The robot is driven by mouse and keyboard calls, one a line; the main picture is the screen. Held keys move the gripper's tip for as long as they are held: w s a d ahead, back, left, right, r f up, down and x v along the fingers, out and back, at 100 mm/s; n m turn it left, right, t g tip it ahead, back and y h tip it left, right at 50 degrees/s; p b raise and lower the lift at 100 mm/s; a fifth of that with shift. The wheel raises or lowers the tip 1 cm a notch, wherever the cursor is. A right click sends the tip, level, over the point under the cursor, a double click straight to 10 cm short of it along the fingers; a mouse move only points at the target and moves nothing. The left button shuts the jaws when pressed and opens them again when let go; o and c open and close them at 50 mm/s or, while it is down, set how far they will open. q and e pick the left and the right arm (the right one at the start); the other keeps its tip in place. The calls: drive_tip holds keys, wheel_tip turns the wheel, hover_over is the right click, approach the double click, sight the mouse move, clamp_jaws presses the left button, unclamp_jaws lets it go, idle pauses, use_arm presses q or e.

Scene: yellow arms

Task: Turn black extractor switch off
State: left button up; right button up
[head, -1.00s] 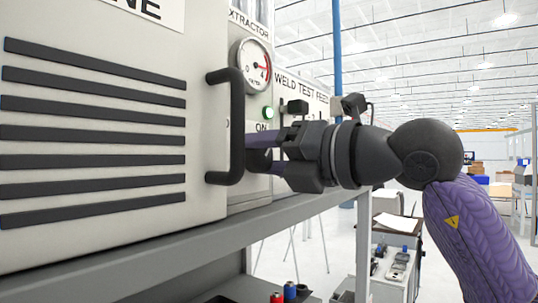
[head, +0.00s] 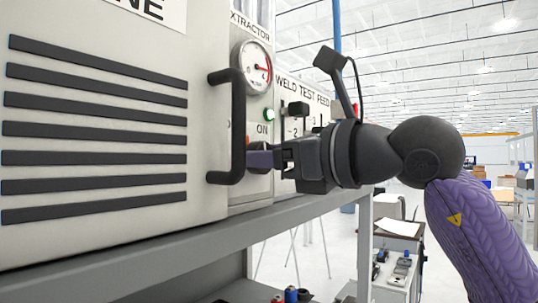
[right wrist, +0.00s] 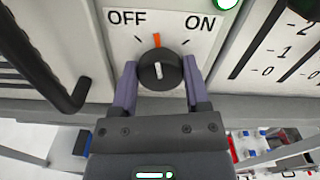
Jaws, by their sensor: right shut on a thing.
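The black extractor switch (right wrist: 160,70) is a round knob on a white plate marked OFF at left and ON at right. An orange mark stands at its top, between the two labels. My right gripper (right wrist: 160,85) has its purple fingers closed on both sides of the knob. In the head view the right gripper (head: 262,158) reaches the panel behind the black handle, and its fingers hide most of the knob. The green lamp (head: 269,114) above the ON label is lit. My left gripper is not in view.
A black handle (head: 238,125) sticks out from the cabinet just left of my right fingers. A round gauge (head: 255,67) is above the switch. The weld test feed panel (head: 303,105) is to the right. A grey shelf edge (head: 190,242) runs below.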

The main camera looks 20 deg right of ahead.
drive_tip(key=n, duration=0.6)
drive_tip(key=shift+a+f+n, duration=0.1)
drive_tip(key=shift+n, duration=0.2)
idle(0.4)
drive_tip(key=o, duration=1.3)
drive_tip(key=shift+s, duration=0.15)
drive_tip(key=b+v, duration=0.3)
drive_tip(key=v, duration=0.7)
